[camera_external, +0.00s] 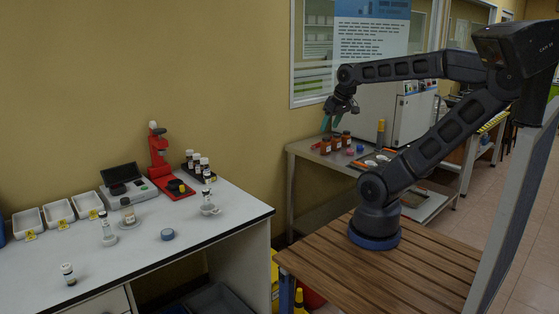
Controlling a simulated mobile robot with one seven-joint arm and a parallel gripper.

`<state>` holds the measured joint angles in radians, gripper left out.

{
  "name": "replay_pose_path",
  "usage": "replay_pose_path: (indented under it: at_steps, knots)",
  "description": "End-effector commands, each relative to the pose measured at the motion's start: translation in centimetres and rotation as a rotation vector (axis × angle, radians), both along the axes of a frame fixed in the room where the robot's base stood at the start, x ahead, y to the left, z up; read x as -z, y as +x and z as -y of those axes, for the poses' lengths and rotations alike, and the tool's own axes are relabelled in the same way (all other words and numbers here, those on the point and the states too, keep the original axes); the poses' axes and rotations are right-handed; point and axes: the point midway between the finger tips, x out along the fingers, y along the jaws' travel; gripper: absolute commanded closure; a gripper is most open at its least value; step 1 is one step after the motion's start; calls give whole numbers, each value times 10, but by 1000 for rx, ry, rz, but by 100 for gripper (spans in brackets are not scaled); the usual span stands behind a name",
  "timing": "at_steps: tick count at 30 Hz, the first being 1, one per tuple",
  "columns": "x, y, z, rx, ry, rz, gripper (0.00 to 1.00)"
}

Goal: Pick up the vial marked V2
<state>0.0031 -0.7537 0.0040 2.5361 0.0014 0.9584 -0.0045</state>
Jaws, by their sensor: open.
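Several small vials with dark caps and white labels stand on the white lab table (190,230); no label is readable, so I cannot tell which is V2. One vial (68,274) stands alone at the table's front left. Others stand in a dark rack (187,168) at the back right. More small vessels stand singly mid-table, one near the right edge (207,200). My gripper (331,124) is open, with teal fingers pointing down. It is well right of the white table, above amber jars (336,141) on the far bench, apparently holding nothing.
A red stand (161,160) and a grey device with a raised lid (126,187) are at the back of the white table. White trays (58,214) line its left. The front area is mostly clear.

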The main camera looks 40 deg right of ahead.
Motion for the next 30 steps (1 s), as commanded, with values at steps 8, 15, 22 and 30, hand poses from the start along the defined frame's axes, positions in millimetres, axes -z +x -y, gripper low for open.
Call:
replay_pose_path:
  at_steps: [8, 15, 22, 30]
  knots:
    - [-19, 44, -19, -232, -129, -5, 46]
    - [-40, 111, -64, -604, -325, -6, 46]
    - [-50, 172, -125, -967, -500, 4, 46]
    - [-48, 233, -219, -1396, -693, 31, 46]
